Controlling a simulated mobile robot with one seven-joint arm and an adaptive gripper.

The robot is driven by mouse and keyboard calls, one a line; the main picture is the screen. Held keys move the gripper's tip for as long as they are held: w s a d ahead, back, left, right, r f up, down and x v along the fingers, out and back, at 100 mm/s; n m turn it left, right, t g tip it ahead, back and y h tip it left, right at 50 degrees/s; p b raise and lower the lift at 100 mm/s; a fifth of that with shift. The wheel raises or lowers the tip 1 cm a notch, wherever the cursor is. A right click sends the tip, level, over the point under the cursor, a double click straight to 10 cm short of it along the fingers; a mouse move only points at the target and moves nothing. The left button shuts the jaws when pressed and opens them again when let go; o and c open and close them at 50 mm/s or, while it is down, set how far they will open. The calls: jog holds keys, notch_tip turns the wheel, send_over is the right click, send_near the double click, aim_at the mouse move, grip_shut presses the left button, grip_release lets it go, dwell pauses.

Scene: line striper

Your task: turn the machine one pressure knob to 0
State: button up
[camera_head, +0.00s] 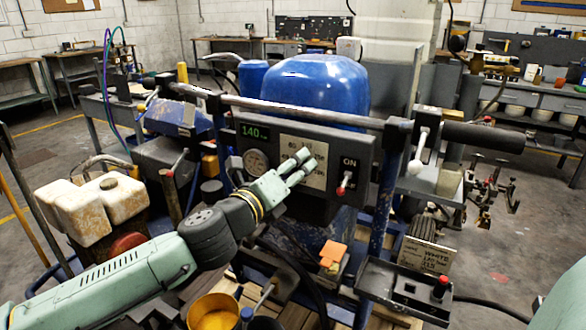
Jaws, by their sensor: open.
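The line striper's grey control panel (362,142) is in the middle of the head view. Its green display (254,132) reads 140. A round dial (257,161) sits below the display; I cannot tell whether it is a gauge or the pressure knob. No other pressure knob can be made out, and my arm hides part of the lower panel. My gripper (307,160) is open in front of the panel's pale label (316,182), its two fingers pointing up and right. It appears empty; whether it touches the panel cannot be told.
A red-tipped switch (343,184) under "ON" is right of my gripper. A black tray (405,289) and a yellow paint bucket (214,312) are lower down.

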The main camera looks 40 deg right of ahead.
jog(key=shift+c, duration=0.5)
grip_shut()
jog(key=shift+n, duration=0.3)
